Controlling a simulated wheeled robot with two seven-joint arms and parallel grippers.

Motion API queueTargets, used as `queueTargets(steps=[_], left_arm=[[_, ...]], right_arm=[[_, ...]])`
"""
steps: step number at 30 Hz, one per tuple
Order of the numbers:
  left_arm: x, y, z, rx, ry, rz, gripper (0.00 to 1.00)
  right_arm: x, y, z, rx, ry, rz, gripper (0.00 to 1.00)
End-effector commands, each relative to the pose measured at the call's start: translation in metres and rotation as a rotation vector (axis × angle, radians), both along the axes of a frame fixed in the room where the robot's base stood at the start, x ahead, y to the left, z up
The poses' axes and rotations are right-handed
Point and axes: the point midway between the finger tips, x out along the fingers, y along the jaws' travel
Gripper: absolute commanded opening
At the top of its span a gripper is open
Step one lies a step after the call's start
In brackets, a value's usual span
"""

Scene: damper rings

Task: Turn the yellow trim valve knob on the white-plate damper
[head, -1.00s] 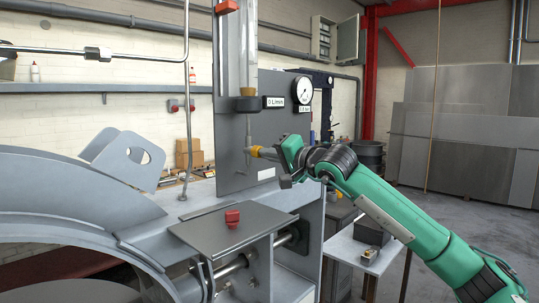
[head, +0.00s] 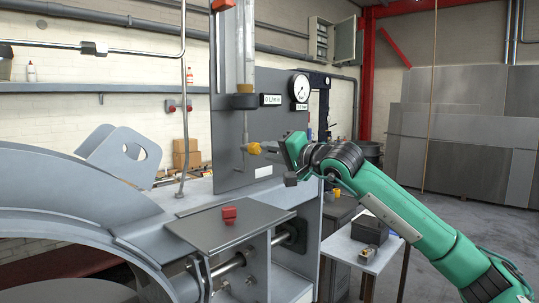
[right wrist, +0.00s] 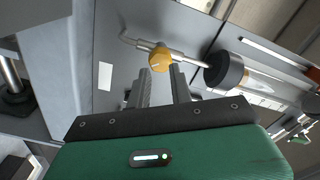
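The yellow trim valve knob (head: 254,148) is on the front of the dark upright panel in the head view. In the right wrist view the knob (right wrist: 160,60) shows as a round yellow-orange cap with a pale mark, on a thin metal pipe. A small white plate (head: 264,172) is on the panel below it. My right gripper (right wrist: 161,69) is open; its two grey fingers point at the knob, which shows between and just beyond the fingertips. Whether they touch it I cannot tell. In the head view the right gripper (head: 268,149) is close beside the knob. My left gripper is out of view.
A clear tube with a dark collar (head: 245,101) and a round gauge (head: 300,88) are above the knob. A small table (head: 345,250) stands at the right.

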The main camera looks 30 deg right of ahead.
Motion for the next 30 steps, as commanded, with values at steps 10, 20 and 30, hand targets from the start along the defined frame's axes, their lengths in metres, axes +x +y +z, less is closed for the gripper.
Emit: queueTargets(steps=[10,20,30], left_arm=[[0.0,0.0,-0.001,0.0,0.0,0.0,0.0],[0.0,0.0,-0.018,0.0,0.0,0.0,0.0],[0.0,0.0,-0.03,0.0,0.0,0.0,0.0]], right_arm=[[-0.002,-0.001,0.0,0.0,0.0,0.0,0.22],[-0.03,-0.011,-0.002,-0.001,-0.001,-0.001,0.22],[-0.057,-0.02,-0.001,0.0,-0.001,0.0,0.22]])
